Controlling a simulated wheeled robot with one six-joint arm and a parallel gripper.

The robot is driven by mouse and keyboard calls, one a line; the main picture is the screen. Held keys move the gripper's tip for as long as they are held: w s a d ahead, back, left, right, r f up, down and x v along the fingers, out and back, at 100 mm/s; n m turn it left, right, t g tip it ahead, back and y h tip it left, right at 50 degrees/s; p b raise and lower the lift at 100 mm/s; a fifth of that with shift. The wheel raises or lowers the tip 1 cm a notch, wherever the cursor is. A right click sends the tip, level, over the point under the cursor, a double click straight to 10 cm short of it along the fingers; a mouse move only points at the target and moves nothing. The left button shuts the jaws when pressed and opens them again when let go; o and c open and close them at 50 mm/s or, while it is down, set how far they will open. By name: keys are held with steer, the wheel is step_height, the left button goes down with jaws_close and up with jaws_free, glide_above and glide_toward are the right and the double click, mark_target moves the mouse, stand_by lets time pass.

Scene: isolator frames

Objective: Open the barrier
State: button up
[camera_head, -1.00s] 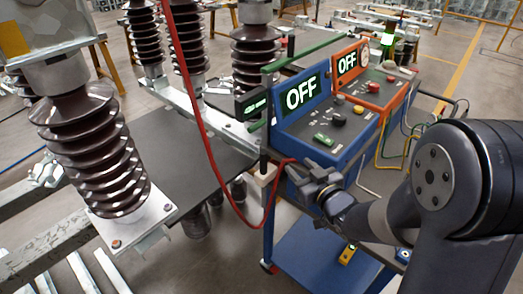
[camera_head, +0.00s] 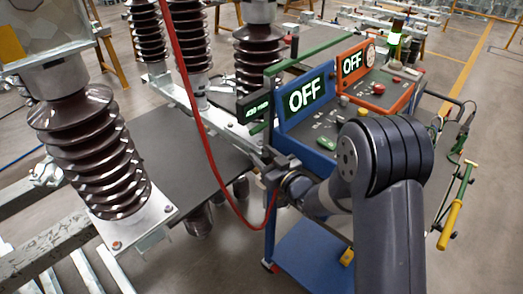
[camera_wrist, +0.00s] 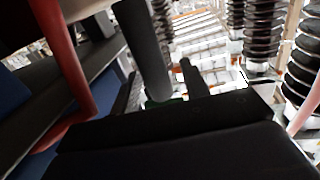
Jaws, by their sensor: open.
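A green bar (camera_head: 310,55) runs over the blue control box, on a dark upright post at the cart's left side. I cannot tell for sure whether this bar is the barrier. My gripper (camera_head: 272,168) is open beside the lower part of that post, at the cart's left edge. In the wrist view a dark post (camera_wrist: 145,50) rises just ahead of my gripper (camera_wrist: 165,95). I cannot tell whether the jaws touch it. A red cable (camera_head: 203,120) hangs close to my gripper; it also shows thick at left in the wrist view (camera_wrist: 68,65).
The blue box (camera_head: 306,96) and orange box (camera_head: 357,60) both display OFF. A blue cart shelf (camera_head: 312,262) lies below. Brown insulators (camera_head: 95,150) on metal frames stand at left. A yellow-handled rod (camera_head: 452,222) hangs at the cart's right. Open floor lies at right.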

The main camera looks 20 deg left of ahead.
steer(key=shift+w+a, duration=0.35)
steer(key=shift+a, duration=0.2)
steer(key=shift+c, duration=0.4)
jaws_close()
